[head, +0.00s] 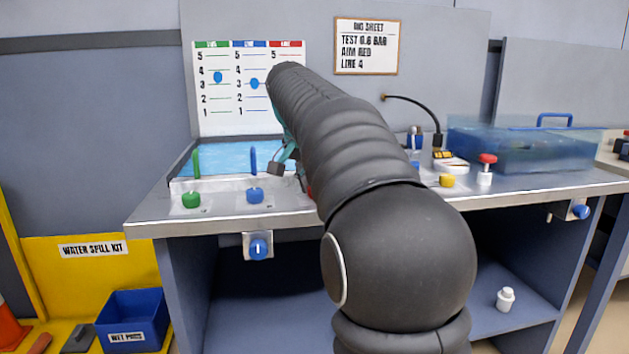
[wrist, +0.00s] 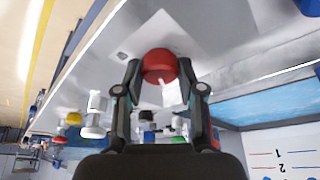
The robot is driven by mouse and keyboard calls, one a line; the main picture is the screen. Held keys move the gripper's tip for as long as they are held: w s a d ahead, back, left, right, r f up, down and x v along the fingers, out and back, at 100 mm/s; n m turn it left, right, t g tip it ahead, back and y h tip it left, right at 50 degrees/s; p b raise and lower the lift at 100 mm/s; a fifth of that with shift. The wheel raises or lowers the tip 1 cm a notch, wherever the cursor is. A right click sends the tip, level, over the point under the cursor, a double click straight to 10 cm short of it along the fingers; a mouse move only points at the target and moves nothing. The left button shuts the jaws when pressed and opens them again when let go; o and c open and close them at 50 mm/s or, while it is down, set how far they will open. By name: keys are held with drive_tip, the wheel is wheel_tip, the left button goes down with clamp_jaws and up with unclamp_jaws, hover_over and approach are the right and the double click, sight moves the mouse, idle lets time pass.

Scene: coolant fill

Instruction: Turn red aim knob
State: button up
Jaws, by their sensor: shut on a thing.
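The red aim knob (wrist: 160,66) sits on the grey bench panel, between the two fingertips of my gripper (wrist: 160,75) in the wrist view. The fingers are shut on its sides. A pale mark shows on the knob's near side. In the head view my arm covers nearly all of the knob, with only a sliver of red (head: 309,192) beside it. My gripper (head: 285,165) is partly hidden there too. The level chart (head: 225,115) behind has green, blue and red columns. Blue markers show in the green and blue columns; my arm hides most of the red one.
A green knob (head: 191,200) and a blue knob (head: 255,195) stand left of my arm, in front of the water tank (head: 225,160). A yellow knob (head: 447,181), a red-topped valve (head: 486,168) and a clear blue box (head: 515,145) stand to the right. The sign (head: 367,47) reads "AIM RED".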

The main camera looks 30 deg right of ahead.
idle(0.3)
drive_tip(key=o, duration=1.1)
drive_tip(key=shift+o, duration=0.2)
drive_tip(key=v, duration=1.2)
drive_tip(key=shift+a, duration=0.1)
